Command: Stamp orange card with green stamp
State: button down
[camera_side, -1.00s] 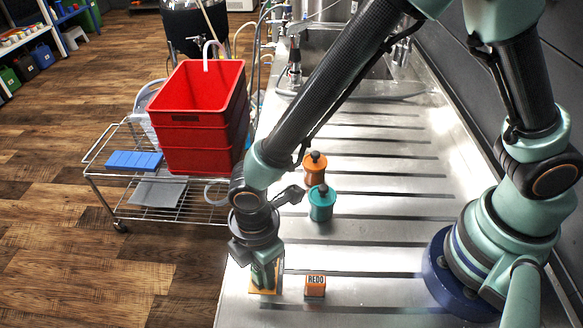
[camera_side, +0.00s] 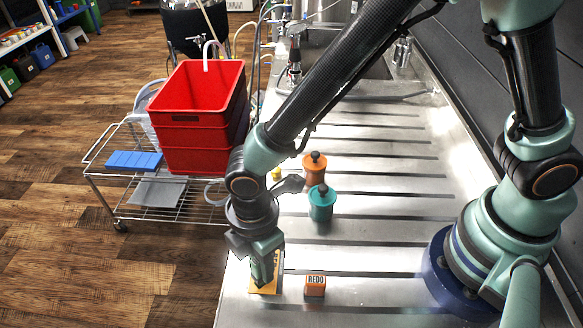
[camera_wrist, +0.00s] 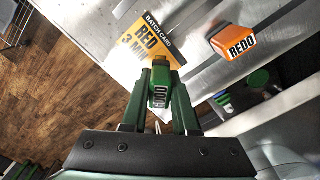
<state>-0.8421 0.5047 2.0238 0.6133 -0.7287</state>
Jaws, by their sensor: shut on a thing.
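The orange card (camera_side: 258,291) lies flat near the left front edge of the metal counter. In the wrist view its print, including "BATCH CARD", shows on the orange face (camera_wrist: 146,38), partly covered by the stamp. My gripper (camera_side: 264,262) is over the card, pointing down. In the wrist view my gripper's two green fingers (camera_wrist: 162,92) are shut on the green stamp (camera_wrist: 166,68). The stamp overlaps the card's near edge in that view. I cannot tell whether its underside touches the card.
An orange block marked REDO (camera_side: 315,287) stands close to the card's right. A teal jar (camera_side: 321,205) and an orange jar (camera_side: 314,172) stand farther back. A small yellow thing (camera_side: 277,173) is near them. Red crates (camera_side: 200,115) stand on a cart at left. The counter's middle is bare.

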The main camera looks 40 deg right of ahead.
jog(key=shift+r, duration=2.3)
jog(key=shift+w, duration=0.1)
jog(key=w+d+r+m, duration=0.2)
jog(key=d+m, duration=0.4)
jog(key=d, duration=0.3)
jog(key=w+d+r+m, duration=0.3)
jog(key=d+r+m, duration=0.2)
jog(key=d, duration=0.5)
jog(key=w+d+r+m, duration=0.2)
jog(key=d+r+m, duration=0.1)
jog(key=d+m, duration=0.4)
jog(key=shift+w+d+r, duration=0.35)
jog(key=shift+w+d, duration=0.05)
jog(key=shift+d, duration=0.8)
jog(key=shift+a, duration=0.1)
